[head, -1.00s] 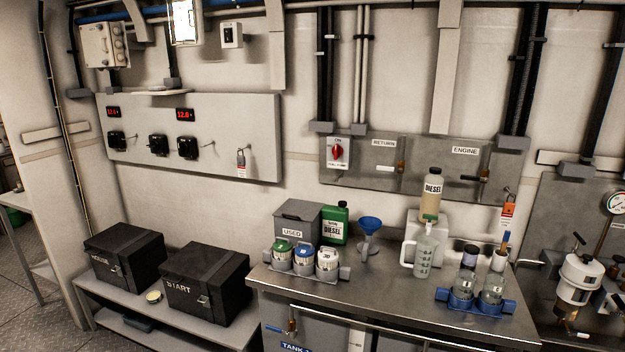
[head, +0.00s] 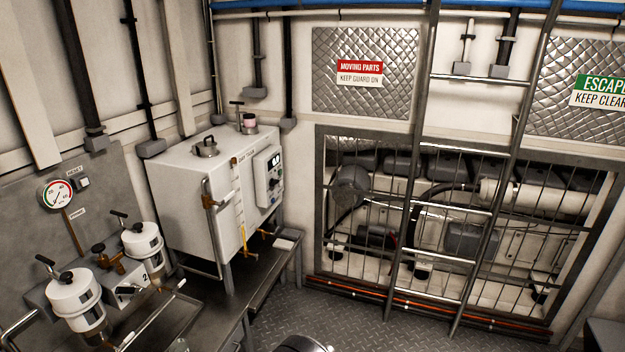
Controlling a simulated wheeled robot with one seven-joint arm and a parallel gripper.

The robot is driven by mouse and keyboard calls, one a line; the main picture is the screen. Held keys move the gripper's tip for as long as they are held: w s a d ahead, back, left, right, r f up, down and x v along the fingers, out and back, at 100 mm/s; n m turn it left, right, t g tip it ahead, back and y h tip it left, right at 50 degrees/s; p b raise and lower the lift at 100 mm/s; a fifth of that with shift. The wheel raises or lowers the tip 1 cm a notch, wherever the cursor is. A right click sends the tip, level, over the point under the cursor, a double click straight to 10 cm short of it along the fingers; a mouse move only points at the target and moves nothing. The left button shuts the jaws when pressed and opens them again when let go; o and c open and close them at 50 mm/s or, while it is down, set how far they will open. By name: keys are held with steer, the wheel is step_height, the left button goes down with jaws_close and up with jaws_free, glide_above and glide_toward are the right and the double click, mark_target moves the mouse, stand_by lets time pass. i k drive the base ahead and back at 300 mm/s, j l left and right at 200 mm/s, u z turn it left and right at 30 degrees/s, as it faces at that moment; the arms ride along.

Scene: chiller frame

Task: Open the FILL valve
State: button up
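No label reading FILL can be made out in the head view, so I cannot tell which valve is the FILL valve. A white box-shaped tank (head: 188,190) stands left of centre, with a yellowish sight tube (head: 240,205) on its front. A small yellow-handled fitting (head: 244,240) sits low at the tube's foot. A dark T-shaped handle (head: 237,104) stands at the back of the tank's top. My gripper is not in view.
Two white canisters (head: 75,293) (head: 142,243) with T-handles and a brass valve (head: 99,250) between them are at left, below a pressure gauge (head: 56,194). A ladder (head: 470,150) stands before a barred machinery bay. The patterned floor (head: 345,318) is clear at centre.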

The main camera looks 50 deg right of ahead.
mark_target(230, 194)
steer(key=i+l+z, duration=0.2)
steer(key=z, duration=0.2)
steer(key=i+l+z, duration=0.25)
steer(key=z, duration=0.2)
steer(key=i+l+u, duration=0.15)
steer(key=i, duration=0.3)
steer(key=i+l+u, duration=0.15)
steer(key=i+l, duration=0.3)
